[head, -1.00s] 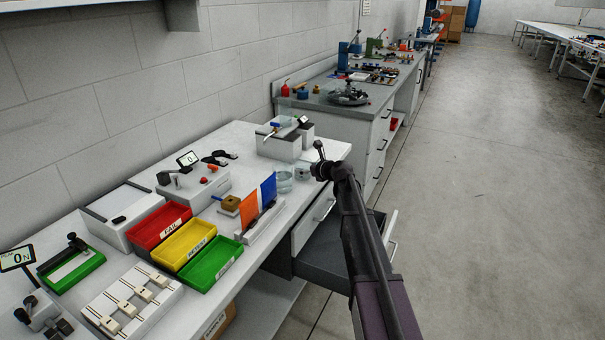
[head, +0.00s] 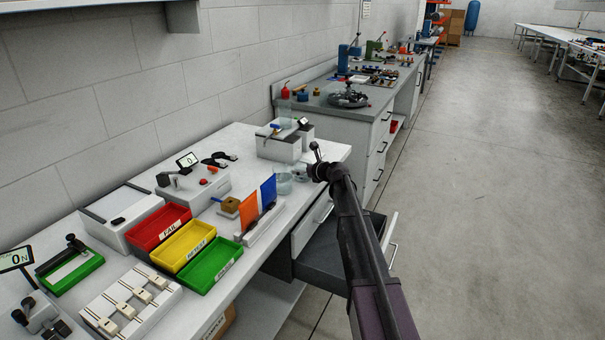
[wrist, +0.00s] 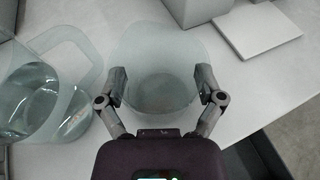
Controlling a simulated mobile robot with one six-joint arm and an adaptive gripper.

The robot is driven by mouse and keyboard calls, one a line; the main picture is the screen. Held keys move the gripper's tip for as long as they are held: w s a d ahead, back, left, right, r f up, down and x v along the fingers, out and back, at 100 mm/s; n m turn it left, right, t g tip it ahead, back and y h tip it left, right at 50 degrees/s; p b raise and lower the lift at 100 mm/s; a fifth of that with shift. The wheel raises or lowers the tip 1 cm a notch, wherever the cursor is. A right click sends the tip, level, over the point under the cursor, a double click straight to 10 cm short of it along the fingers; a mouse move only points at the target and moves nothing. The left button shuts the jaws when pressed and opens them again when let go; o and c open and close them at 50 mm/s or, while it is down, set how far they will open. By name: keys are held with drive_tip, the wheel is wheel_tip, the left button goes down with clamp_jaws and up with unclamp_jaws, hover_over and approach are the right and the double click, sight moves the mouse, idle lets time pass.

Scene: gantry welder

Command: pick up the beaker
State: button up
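The beaker (wrist: 158,50) is a clear, slightly tinted glass vessel standing on the white bench between my two fingers in the wrist view. In the head view it is a faint clear shape (head: 300,174) just left of my gripper (head: 318,168), partly hidden. In the wrist view my gripper (wrist: 160,84) is spread wide, one finger on each side of the beaker. Whether the fingertips touch the glass is unclear. A second clear vessel with a handle (wrist: 45,92) stands close on the left in the wrist view.
Orange and blue panels (head: 259,205) stand near the glassware. A white box instrument (head: 279,148) is behind it. Red (head: 158,226), yellow (head: 184,246) and green (head: 211,265) bins stand nearer on the bench. A drawer (head: 335,262) is pulled out below my arm.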

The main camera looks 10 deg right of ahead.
sight(298, 161)
idle(0.4)
wheel_tip(298, 161, up, 3)
drive_tip(key=p, duration=0.3)
drive_tip(key=shift+r, duration=0.15)
drive_tip(key=s, duration=0.5)
drive_tip(key=s+d+r+p, duration=0.1)
drive_tip(key=s, duration=0.4)
drive_tip(key=s+p, duration=0.1)
drive_tip(key=s, duration=0.5)
drive_tip(key=shift+d+r, duration=0.35)
drive_tip(key=shift+r, duration=0.15)
wheel_tip(298, 161, up, 10)
drive_tip(key=p, duration=1)
drive_tip(key=shift+r+p, duration=0.15)
drive_tip(key=shift+p, duration=0.15)
drive_tip(key=shift+s, duration=0.15)
